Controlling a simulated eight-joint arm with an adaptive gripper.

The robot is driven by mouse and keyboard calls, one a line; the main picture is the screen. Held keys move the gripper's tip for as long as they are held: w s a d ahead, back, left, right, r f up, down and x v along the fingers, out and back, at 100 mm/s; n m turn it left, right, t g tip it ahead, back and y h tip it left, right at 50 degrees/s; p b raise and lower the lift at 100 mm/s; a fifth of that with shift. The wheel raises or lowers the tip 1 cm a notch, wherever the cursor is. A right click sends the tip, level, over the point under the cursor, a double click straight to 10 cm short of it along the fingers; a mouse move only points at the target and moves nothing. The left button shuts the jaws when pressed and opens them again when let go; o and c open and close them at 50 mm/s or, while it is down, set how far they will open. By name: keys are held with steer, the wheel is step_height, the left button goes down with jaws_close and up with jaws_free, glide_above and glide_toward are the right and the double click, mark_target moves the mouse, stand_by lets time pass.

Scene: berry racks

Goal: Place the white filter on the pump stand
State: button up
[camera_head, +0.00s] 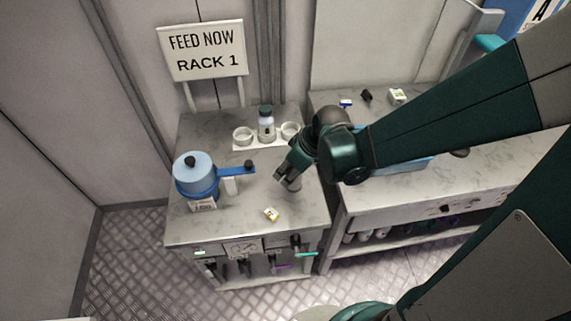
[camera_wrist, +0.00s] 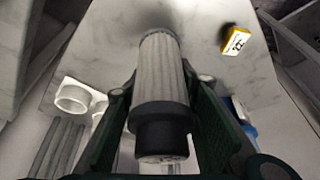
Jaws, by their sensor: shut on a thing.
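My gripper (camera_head: 283,175) is shut on the white filter, low over the right part of the marbled counter. In the wrist view the filter (camera_wrist: 160,70) is a pleated white cylinder with a black collar, between the two dark green fingers of my gripper (camera_wrist: 160,105). Its pale end points at the counter; I cannot tell whether it touches. In the head view the filter (camera_head: 293,185) is partly hidden by the gripper. A blue device (camera_head: 197,178) with a side arm and a white cylinder under it stands at the left; I cannot tell whether it is the pump stand.
A white plate with two white cups (camera_head: 243,136) and a grey-capped bottle (camera_head: 266,124) stands behind. A small yellow-and-white block (camera_head: 271,214) lies near the front edge. A sign (camera_head: 205,51) stands at the back. Bare counter (camera_head: 225,220) shows in front of the blue device.

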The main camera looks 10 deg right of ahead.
stand_by(0.3)
steer(key=shift+f+b, duration=0.6)
steer(key=shift+f, duration=1.5)
steer(key=shift+f, duration=0.2)
steer(key=o, duration=0.9)
steer(key=shift+r, duration=0.1)
steer(key=shift+r, duration=0.2)
steer(key=shift+p+v, duration=1.6)
steer(key=shift+v, duration=4.35)
steer(key=shift+s, duration=0.1)
